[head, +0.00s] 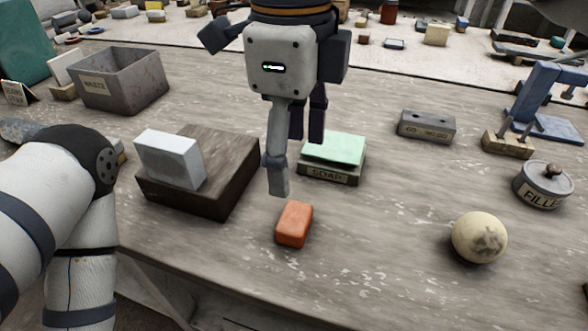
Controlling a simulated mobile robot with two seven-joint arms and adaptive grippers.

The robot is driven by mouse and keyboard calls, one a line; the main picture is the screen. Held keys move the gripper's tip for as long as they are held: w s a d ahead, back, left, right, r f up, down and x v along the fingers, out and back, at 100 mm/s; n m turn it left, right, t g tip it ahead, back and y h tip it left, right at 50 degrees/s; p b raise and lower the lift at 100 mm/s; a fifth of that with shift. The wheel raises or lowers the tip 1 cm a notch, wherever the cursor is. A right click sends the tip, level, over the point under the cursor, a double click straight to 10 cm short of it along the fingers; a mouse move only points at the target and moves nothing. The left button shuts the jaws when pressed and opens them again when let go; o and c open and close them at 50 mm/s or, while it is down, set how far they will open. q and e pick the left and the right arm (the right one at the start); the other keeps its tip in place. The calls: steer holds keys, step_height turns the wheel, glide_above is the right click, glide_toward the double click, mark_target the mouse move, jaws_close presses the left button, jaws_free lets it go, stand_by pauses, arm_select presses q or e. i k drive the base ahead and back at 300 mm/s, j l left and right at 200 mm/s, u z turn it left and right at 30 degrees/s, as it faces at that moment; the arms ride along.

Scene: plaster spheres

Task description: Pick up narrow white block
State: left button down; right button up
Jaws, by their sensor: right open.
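The narrow white block (172,160) stands on edge on a dark wooden block (228,172) at the left of the table. My right gripper (296,158) hangs fingers-down to the right of the white block, with a clear gap between them. Its fingers are apart and nothing shows between them. One finger comes down in front of the table just left of the soap stand. My left arm comes in from the left edge, but its gripper is not visible.
An orange block (294,224) lies below the right gripper. A green soap bar (334,149) rests on a labelled stand. A grey waste bin (122,80) is behind the white block. A worn sphere (479,238) and a lidded tin (542,186) stand at right.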

mark_target(168, 158)
steer(key=k, duration=1)
